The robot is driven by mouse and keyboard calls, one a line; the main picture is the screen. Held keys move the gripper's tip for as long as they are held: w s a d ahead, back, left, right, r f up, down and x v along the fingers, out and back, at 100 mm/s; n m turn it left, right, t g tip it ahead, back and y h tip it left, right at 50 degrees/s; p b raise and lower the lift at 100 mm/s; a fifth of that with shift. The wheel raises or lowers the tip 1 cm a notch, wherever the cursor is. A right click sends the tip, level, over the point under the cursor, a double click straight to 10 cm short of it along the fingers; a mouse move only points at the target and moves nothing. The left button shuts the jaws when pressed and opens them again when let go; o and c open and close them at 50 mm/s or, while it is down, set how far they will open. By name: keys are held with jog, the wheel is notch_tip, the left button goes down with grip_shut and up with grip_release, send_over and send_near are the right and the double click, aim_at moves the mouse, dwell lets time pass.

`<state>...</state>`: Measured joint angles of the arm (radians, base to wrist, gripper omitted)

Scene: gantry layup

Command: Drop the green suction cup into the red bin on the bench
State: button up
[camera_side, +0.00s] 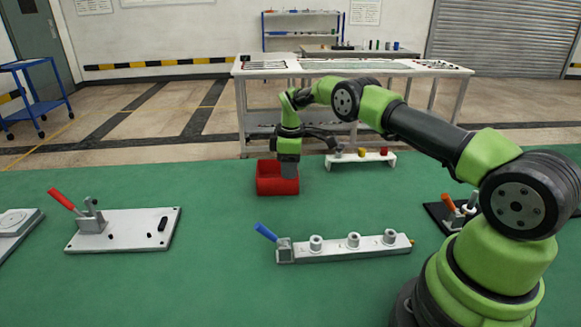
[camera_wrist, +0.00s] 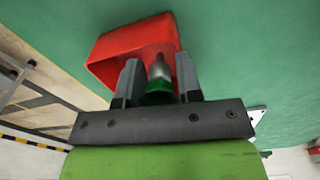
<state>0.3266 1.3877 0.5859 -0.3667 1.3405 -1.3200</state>
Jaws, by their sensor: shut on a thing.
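The red bin (camera_side: 276,186) stands on the green bench top in the side view, near the far edge. It also fills the upper middle of the wrist view (camera_wrist: 106,58). My gripper (camera_side: 289,174) points down over the bin, its tips partly hidden by the bin's front wall. In the wrist view my gripper (camera_wrist: 158,76) is shut on the green suction cup (camera_wrist: 157,92), which has a grey metal stem pointing toward the bin. The cup is hidden in the side view. I cannot tell its exact height against the bin rim.
A low white stand (camera_side: 361,160) with coloured pieces is right of the bin. A white fixture with a blue handle (camera_side: 350,247) lies in front. A white plate with a red-handled clamp (camera_side: 124,230) is at left. The bench between them is clear.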

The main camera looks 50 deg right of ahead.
jog(key=f, duration=0.2)
jog(key=s, duration=0.1)
jog(key=shift+a+f+g, duration=0.25)
jog(key=shift+f+g, duration=0.05)
jog(key=shift+f, duration=0.1)
jog(key=o, duration=1)
jog(key=shift+o, duration=0.2)
jog(key=shift+r, duration=0.15)
notch_tip(320, 180, up, 13)
jog(key=shift+w+d+f, duration=0.1)
notch_tip(320, 180, up, 9)
jog(key=m+t, duration=0.2)
send_over(291, 192)
jog(key=s+a, duration=0.1)
jog(key=a, duration=0.2)
jog(key=s+a+r+m+t, duration=0.2)
jog(key=s+a+r, duration=0.4)
jog(key=s+r, duration=0.15)
jog(key=s+a+m+t+y, duration=0.1)
jog(key=s+a+m, duration=0.2)
jog(key=s, duration=0.6)
jog(key=s+a+m+t+y, duration=0.1)
jog(key=s+a+m, duration=0.3)
jog(key=s, duration=0.6)
jog(key=shift+f+t, duration=0.4)
jog(key=shift+t, duration=0.3)
jog(key=shift+s, duration=0.1)
